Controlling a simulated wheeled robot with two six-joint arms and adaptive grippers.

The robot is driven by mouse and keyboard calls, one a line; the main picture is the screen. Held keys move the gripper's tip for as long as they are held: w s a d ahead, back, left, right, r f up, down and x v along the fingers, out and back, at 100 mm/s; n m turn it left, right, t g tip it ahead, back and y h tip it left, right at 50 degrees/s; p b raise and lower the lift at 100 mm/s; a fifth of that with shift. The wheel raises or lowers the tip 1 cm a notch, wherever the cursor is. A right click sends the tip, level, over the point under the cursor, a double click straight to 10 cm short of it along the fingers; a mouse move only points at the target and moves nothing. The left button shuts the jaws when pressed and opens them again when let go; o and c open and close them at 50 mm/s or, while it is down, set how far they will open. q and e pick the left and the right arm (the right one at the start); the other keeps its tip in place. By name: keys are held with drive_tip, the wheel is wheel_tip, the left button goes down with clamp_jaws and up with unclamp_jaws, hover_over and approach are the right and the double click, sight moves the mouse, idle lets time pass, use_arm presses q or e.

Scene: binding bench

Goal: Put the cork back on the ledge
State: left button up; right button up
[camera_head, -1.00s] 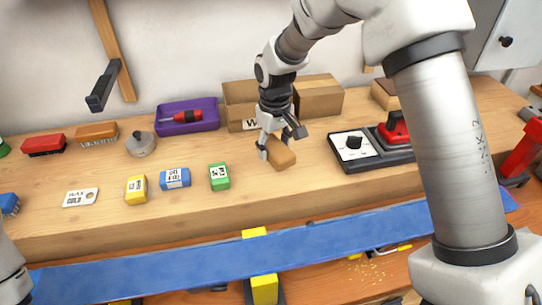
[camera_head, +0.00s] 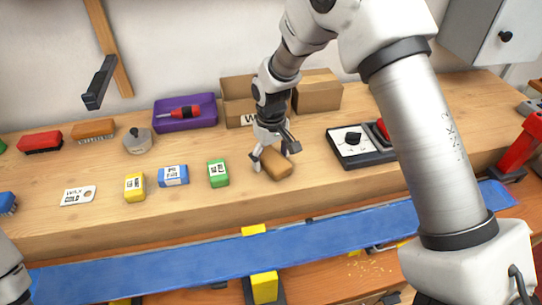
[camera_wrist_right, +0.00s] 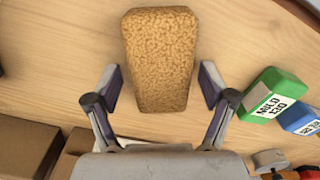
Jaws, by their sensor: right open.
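The cork (camera_head: 277,165) is a tan, speckled block. It lies flat on the wooden ledge (camera_head: 318,180) near its front edge, to the right of the green block. My right gripper (camera_head: 274,156) is just over the cork from behind, with a finger on each side. In the right wrist view the cork (camera_wrist_right: 160,60) lies between and beyond the open fingers (camera_wrist_right: 162,86), with a visible gap on both sides. The left gripper is out of frame; only a bit of my left arm shows at the left edge.
On the ledge stand a green block (camera_head: 218,174), a blue block (camera_head: 173,176), a yellow block (camera_head: 134,187) and a purple tray (camera_head: 184,122). Cardboard boxes (camera_head: 317,94) are behind the gripper, and a black-edged device (camera_head: 352,141) is to the right. A blue ski-like board (camera_head: 180,265) runs in front.

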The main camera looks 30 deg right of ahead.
sight(271, 155)
wheel_tip(271, 155, up, 12)
drive_tip(key=b, duration=0.1)
drive_tip(key=shift+r, duration=0.2)
idle(0.4)
